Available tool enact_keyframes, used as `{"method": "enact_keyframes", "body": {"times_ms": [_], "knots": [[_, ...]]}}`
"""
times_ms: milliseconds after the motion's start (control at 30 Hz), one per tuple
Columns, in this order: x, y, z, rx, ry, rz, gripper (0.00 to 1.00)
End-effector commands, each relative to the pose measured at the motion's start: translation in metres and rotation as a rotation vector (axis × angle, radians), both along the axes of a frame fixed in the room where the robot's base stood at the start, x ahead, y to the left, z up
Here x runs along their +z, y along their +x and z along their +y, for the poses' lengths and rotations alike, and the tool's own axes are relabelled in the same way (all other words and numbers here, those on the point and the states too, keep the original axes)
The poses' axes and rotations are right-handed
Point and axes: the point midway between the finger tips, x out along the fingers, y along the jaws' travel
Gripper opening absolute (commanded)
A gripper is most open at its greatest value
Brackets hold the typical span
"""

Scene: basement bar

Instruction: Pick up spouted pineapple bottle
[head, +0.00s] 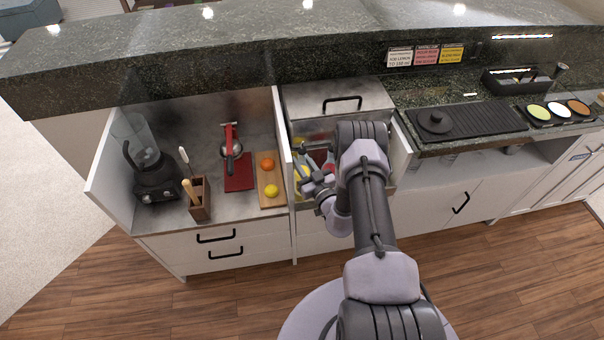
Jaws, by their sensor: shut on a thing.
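My gripper (318,182) reaches into the narrow bay under the steel lid, right of the white divider. It is shut on a yellow bottle (303,178), which I take to be the spouted pineapple bottle. The bottle shows only as a small yellow patch at the left of the fingers. My gripper and arm hide much of it, and its spout and label cannot be made out. I cannot tell whether its base is lifted clear.
A red item (330,163) stands close behind the gripper, and another yellow patch (299,143) is farther back. The divider (283,145) is close on the left. Beyond it are a cutting board (271,197) with fruit, a utensil holder (199,202) and a blender (153,172).

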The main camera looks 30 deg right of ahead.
Motion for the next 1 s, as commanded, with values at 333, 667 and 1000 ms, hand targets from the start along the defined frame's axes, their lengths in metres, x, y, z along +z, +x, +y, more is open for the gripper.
{"method": "enact_keyframes", "body": {"times_ms": [333, 667, 1000], "knots": [[0.042, 0.0, 0.0, 0.0, -0.001, -0.001, 0.0], [0.137, 0.001, 0.0, 0.0, -0.002, -0.003, 0.0], [0.232, 0.001, 0.0, 0.0, -0.002, -0.003, 0.0]]}}
